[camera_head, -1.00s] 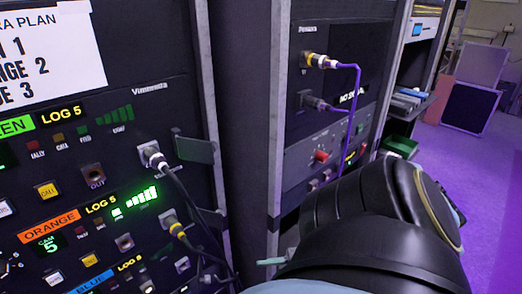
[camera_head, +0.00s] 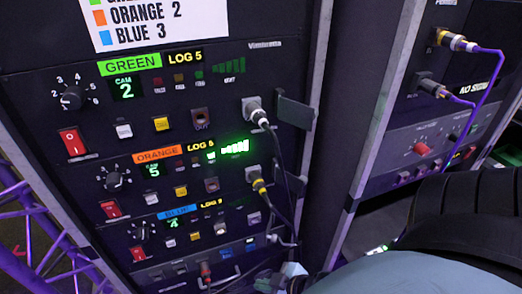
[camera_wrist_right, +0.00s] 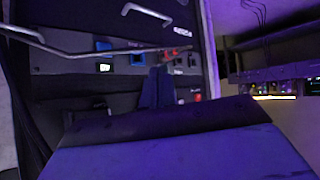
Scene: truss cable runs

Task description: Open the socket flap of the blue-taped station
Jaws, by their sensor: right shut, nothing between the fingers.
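The blue-taped station is the lowest labelled row of the rack at left, with its blue tape (camera_head: 177,212) and a small "4" display. At the right end of that row is a small socket area (camera_head: 254,218); whether its flap is shut I cannot tell. My right gripper (camera_head: 285,276) is low at the bottom of the head view, below and right of that row, partly hidden by its own arm. In the right wrist view its fingers (camera_wrist_right: 157,85) are shut and empty, in front of a dark panel. My left gripper is not in view.
A dark flap (camera_head: 293,110) stands out beside the green station's socket. Black cables (camera_head: 285,165) hang from the green and orange sockets near my gripper. A second rack with a purple cable (camera_head: 490,75) stands at right. A metal bar (camera_wrist_right: 90,52) crosses the wrist view.

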